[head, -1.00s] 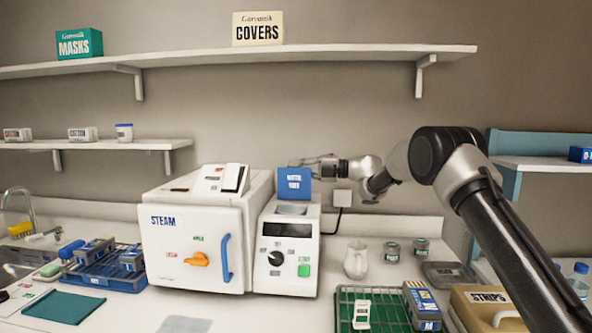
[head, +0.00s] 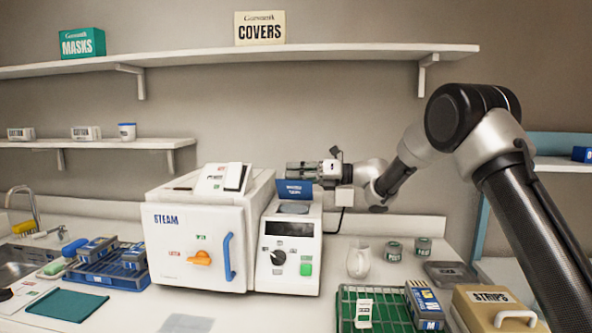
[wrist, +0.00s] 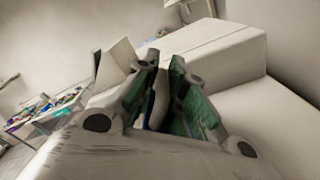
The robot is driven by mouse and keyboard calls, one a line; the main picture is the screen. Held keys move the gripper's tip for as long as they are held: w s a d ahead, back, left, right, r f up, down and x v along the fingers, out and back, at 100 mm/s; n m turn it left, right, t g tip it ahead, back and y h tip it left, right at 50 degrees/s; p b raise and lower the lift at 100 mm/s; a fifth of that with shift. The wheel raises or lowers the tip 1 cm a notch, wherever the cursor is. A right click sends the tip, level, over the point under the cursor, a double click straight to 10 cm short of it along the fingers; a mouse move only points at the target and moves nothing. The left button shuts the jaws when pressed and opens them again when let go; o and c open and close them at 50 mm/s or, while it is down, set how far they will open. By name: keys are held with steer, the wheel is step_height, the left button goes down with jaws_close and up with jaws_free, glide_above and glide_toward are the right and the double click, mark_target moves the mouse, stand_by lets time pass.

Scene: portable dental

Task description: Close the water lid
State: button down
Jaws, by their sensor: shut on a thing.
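The blue water lid (head: 294,189) is hinged at the back of the white steam unit's right-hand section (head: 290,250). It stands raised and tilted forward over the grey water opening (head: 293,208). My gripper (head: 291,170) reaches in from the right, at the lid's top edge and partly behind it. In the wrist view my gripper's fingers (wrist: 163,80) are close together on a pale piece with a blue edge, which fits the lid. The exact contact is hidden in the head view.
The steam door (head: 197,250) with its blue handle is left of the lid. A white jug (head: 359,262), a green rack (head: 345,322) and a STRIPS box (head: 480,305) stand to the right. A shelf (head: 250,57) runs above.

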mark_target(294, 188)
steer(key=shift+s+d+f+n, duration=0.1)
steer(key=shift+s+f+n, duration=0.55)
steer(key=shift+n, duration=0.25)
steer(key=s+f+n, duration=0.1)
steer(key=n, duration=0.1)
steer(key=s+f+n, duration=0.1)
steer(key=shift+s+f+n, duration=0.1)
steer(key=shift+s+n, duration=0.25)
steer(key=shift+n, duration=0.05)
steer(key=shift+s+f, duration=0.45)
steer(key=shift+f, duration=0.15)
steer(key=c, duration=1.5)
jaws_free()
steer(key=d, duration=1.1)
steer(key=shift+s+d, duration=0.25)
steer(key=shift+d, duration=0.1)
